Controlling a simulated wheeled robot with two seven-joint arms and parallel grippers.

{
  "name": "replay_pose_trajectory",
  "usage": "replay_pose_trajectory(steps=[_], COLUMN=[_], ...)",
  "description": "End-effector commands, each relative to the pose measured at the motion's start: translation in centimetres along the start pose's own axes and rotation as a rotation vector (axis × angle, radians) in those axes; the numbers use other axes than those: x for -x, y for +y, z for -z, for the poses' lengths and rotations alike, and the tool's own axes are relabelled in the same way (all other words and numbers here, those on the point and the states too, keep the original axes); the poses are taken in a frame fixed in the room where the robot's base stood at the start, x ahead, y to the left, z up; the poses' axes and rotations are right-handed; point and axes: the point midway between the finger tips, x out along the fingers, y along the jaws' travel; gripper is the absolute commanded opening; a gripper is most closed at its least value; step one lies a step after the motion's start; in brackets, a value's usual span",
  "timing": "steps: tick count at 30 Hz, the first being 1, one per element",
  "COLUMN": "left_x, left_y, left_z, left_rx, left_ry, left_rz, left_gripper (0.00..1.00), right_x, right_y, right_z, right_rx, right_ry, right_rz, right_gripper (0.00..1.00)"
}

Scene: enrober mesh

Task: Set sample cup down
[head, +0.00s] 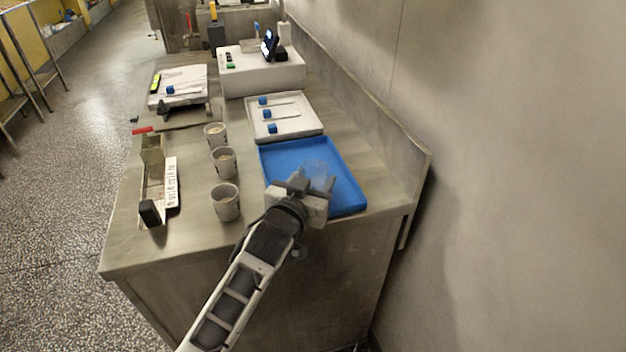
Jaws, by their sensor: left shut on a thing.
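A clear sample cup (316,172) shows faintly at the tip of my left gripper (309,184), over the blue tray (345,195). My left gripper is shut on the cup. The cup looks upright, but its base is hard to make out, so I cannot tell whether it touches the tray floor. The tray lies at the right front of the steel counter, and my gripper covers part of its front left. My right gripper is not in view.
Several grey cups, one of them here (225,201), stand in a row left of the tray. A white tray (316,128) with blue-ended tools lies behind. A metal fixture (152,180) stands at the left edge. A wall rises at the right.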

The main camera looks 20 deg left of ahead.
Motion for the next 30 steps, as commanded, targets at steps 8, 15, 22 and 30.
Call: replay_pose_trajectory(steps=[8,15,22,30], left_x=[0.0,0.1,3.0,9.0], left_y=[0.0,0.0,0.0,0.0], left_z=[-0.7,-0.4,0.4,0.7], left_rx=[-0.004,-0.006,-0.003,-0.002], left_ry=[-0.016,-0.020,-0.018,-0.013], left_rz=[0.001,0.001,0.000,0.001], left_gripper=[0.72,0.72,0.72,0.72], right_x=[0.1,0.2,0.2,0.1], right_y=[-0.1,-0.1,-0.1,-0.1], right_z=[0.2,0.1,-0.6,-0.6], right_rx=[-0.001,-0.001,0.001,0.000], right_ry=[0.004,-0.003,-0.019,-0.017], right_rz=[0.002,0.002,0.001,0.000], right_gripper=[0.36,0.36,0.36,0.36])
